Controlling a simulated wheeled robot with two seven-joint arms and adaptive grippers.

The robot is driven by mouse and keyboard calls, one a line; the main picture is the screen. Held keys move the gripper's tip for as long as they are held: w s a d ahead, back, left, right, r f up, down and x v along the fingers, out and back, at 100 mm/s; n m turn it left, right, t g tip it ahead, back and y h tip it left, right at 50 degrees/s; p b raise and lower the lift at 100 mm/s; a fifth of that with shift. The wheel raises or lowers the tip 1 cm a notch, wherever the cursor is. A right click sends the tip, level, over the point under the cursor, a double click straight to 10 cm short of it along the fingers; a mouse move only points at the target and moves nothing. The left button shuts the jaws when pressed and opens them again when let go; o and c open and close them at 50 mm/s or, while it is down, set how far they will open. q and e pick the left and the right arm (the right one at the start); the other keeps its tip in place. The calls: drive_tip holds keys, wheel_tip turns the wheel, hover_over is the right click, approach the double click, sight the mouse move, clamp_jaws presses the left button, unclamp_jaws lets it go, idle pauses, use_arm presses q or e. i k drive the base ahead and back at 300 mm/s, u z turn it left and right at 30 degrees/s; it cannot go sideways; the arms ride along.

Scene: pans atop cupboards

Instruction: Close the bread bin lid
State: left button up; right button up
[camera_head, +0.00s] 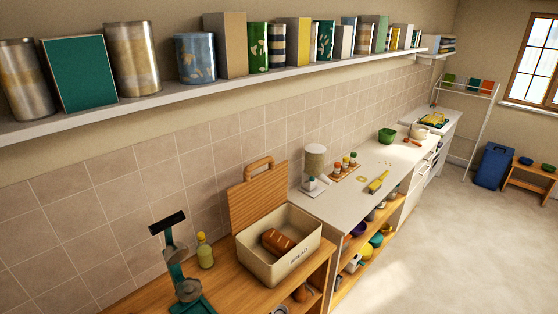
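The bread bin (277,270) is a cream box with lettering on its front, standing on the wooden counter at the lower middle. Its wooden lid (257,204) stands upright along the bin's back edge, near the tiled wall, with a loop handle (258,165) at its top. The bin is open, and a brown loaf (278,242) lies inside. Neither of my grippers shows in the head view.
A teal stand-like device with a black bar (168,222) and a yellowish bottle (205,251) stand left of the bin. A white counter (340,207) with jars and a grater-like tool continues right. A long shelf (190,88) runs above.

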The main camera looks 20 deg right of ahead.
sight(249, 200)
drive_tip(key=i, duration=1)
drive_tip(key=u, duration=0.35)
